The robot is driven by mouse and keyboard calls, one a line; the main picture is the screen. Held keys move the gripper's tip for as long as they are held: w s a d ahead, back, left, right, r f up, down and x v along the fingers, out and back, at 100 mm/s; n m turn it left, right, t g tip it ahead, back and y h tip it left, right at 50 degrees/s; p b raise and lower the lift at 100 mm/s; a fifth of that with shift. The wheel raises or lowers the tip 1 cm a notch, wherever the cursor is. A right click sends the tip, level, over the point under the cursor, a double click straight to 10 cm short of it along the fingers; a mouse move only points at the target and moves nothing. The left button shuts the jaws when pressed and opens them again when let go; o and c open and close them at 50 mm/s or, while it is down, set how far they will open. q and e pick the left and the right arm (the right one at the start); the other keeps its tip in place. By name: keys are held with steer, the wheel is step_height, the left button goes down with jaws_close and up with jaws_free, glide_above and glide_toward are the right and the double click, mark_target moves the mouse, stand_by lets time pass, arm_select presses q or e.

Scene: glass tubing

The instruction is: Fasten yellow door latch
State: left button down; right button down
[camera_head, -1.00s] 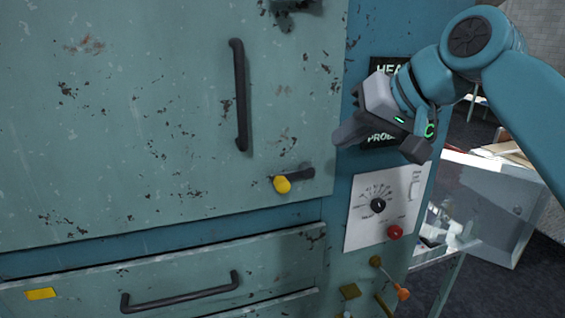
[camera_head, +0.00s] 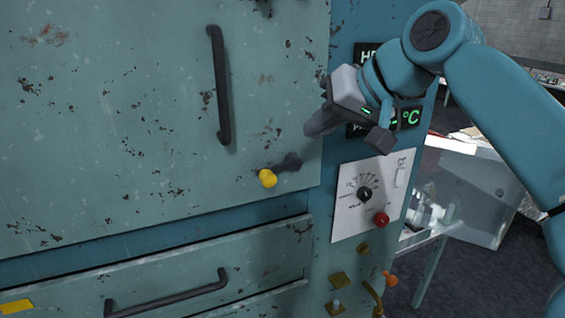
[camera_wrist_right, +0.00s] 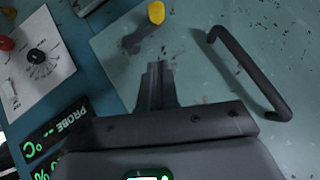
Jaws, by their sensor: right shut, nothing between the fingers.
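The yellow door latch has a yellow knob (camera_head: 267,178) on a short dark lever (camera_head: 289,163), which points up and right toward the door's right edge in the head view. The knob also shows at the top of the right wrist view (camera_wrist_right: 156,12), with the dark lever (camera_wrist_right: 138,38) below and left of it. My right gripper (camera_head: 312,128) is shut and empty, above and to the right of the latch and apart from it. Its closed fingers (camera_wrist_right: 158,75) point toward the latch in the wrist view. My left gripper is not in view.
A black vertical handle (camera_head: 220,85) stands out from the worn green door (camera_head: 130,110). A control panel (camera_head: 345,222) with a dial and red button (camera_head: 381,219) lies right of the door. A drawer handle (camera_head: 165,297) is below. A glass-walled box (camera_head: 470,190) stands farther right.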

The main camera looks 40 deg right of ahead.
glide_above(269, 171)
steer(key=s+d, duration=0.3)
step_height(269, 171, down, 5)
steer(key=a+f, duration=0.2)
steer(key=f, duration=0.1)
steer(key=shift+a, duration=0.1)
steer(key=shift+w+f, duration=0.15)
steer(key=shift+f, duration=0.1)
steer(key=shift+r, duration=0.1)
